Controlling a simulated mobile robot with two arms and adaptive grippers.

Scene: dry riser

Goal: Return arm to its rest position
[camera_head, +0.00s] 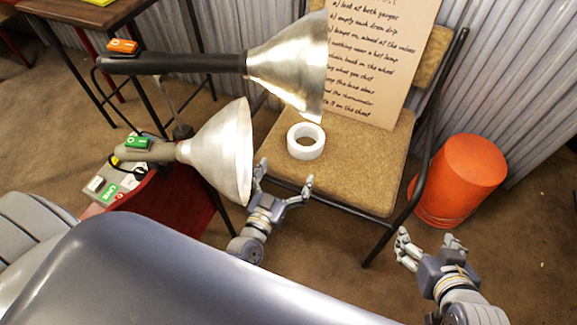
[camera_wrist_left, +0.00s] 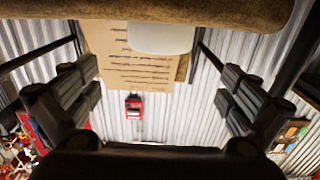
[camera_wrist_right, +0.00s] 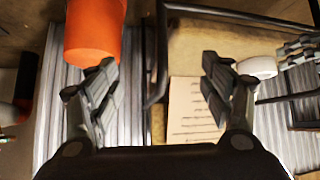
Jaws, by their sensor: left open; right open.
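My left gripper (camera_head: 284,186) is open and empty in the head view, just in front of the chair seat and right of the lower lamp's shade. Its spread fingers frame the left wrist view (camera_wrist_left: 158,100), with nothing between them. My right gripper (camera_head: 430,243) is open and empty in the head view, above the floor in front of the orange bucket. Its spread fingers also show in the right wrist view (camera_wrist_right: 160,90). The task line does not say which arm is meant.
A chair (camera_head: 375,165) holds a white tape roll (camera_head: 292,143) and a handwritten board (camera_head: 372,60). Two metal lamps (camera_head: 290,65) (camera_head: 222,150) stand at left, the lower close to my left gripper. An orange bucket (camera_head: 460,175) stands at right. Floor between is clear.

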